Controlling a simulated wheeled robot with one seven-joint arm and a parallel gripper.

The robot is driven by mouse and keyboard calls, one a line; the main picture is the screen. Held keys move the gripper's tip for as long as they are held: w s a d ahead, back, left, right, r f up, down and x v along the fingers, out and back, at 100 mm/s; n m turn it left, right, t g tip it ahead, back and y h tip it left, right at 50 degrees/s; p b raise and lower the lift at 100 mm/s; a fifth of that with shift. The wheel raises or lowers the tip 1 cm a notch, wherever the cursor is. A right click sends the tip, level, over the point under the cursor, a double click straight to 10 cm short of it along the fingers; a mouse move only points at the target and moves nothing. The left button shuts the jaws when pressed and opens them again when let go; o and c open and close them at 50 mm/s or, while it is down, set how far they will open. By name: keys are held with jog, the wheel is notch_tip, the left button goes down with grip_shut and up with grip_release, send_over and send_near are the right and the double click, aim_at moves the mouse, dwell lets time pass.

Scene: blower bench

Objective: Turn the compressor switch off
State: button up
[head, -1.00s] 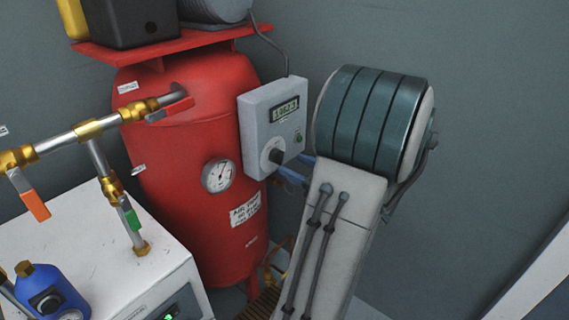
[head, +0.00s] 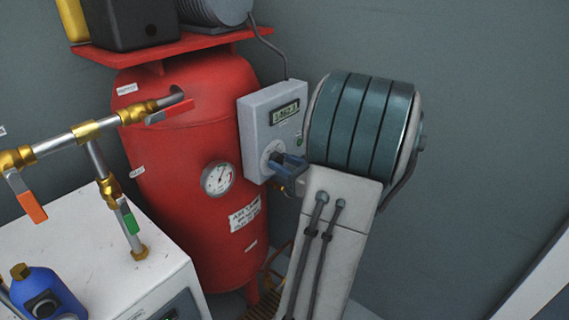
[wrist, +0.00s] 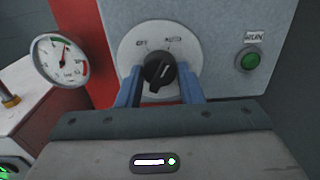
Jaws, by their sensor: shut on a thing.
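The compressor switch is a black rotary knob (wrist: 159,71) on a round pale dial marked OFF and AUTO. Its white mark points up and right, towards AUTO. It sits on the grey control box (head: 257,112) fixed to the red tank (head: 190,150). My gripper (wrist: 158,88) has one blue finger on each side of the knob and is shut on it. In the head view, my gripper (head: 285,163) reaches the knob (head: 275,159) from the right, and its fingers partly cover it.
A green lamp (wrist: 249,60) labelled RUN is right of the dial. A pressure gauge (head: 217,178) is on the tank, left of the box. Brass pipework with a red-handled valve (head: 168,112) runs left of it. A white cabinet (head: 100,255) stands at lower left.

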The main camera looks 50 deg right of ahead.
jog(key=shift+d+n+b, duration=0.1)
jog(key=shift+n+b, duration=5.9)
jog(key=shift+b, duration=0.55)
jog(key=o, duration=1)
jog(key=shift+c, duration=0.2)
jog(key=s+d+p, duration=0.1)
jog(key=s+p, duration=0.2)
jog(key=s, duration=1.1)
